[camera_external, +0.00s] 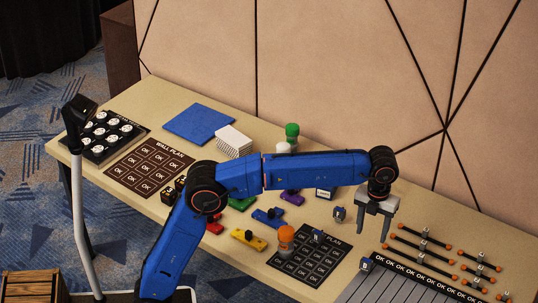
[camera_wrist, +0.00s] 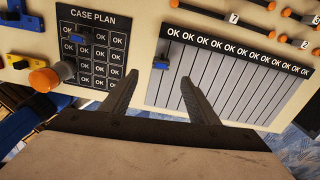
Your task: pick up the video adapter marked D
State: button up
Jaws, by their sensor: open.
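Several small grey-and-blue adapters are on the table; no letter on them is readable, so I cannot tell which is D. One adapter (camera_external: 366,264) stands at the left end of the slotted case and also shows in the wrist view (camera_wrist: 161,62), just beyond the gap between my fingertips. Another adapter (camera_external: 318,236) is on the case plan board and shows in the wrist view (camera_wrist: 80,34). A third adapter (camera_external: 340,213) stands behind the board. My gripper (camera_external: 373,234) is open, empty and pointing down above the table; its fingers show in the wrist view (camera_wrist: 160,77).
The slotted case (camera_external: 400,285) with a row of OK labels lies at the right. The case plan board (camera_external: 305,262) has an orange-topped object (camera_external: 286,238) at its edge. Black rods with orange ends (camera_external: 425,243) lie behind the case. Coloured blocks and a wall plan board (camera_external: 150,167) are farther left.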

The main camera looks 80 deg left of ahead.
aim_at(367, 260)
notch_tip(367, 260, down, 8)
jog(key=shift+f, duration=0.15)
jog(key=shift+s+d+f, duration=0.1)
jog(key=shift+d+f, duration=0.1)
jog(key=shift+f, duration=1.15)
jog(key=shift+d+f, duration=0.15)
jog(key=shift+f, duration=1.2)
jog(key=c, duration=1.1)
